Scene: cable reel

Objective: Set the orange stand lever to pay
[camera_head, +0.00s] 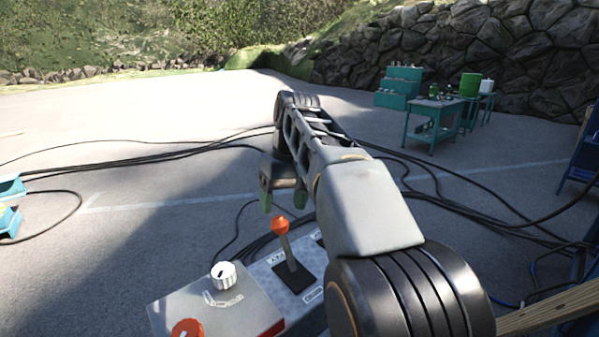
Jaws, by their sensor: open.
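The orange stand lever (287,252) has an orange knob on a grey shaft that rises from a black slot plate on a grey control panel (272,268). The shaft leans a little, its top toward the left. My gripper (283,202) is above the knob and apart from it, with its greenish fingertips pointing down. The fingers are spread and nothing shows between them. Panel markings near the lever are too small to read. My arm hides the right part of the panel.
A white knob (223,276) and a red-orange knob (187,328) are on the box left of the lever. Black cables (130,161) lie across the pavement. A teal workbench (432,120) stands at the back right, and blue frames are at the right edge. Open pavement lies behind.

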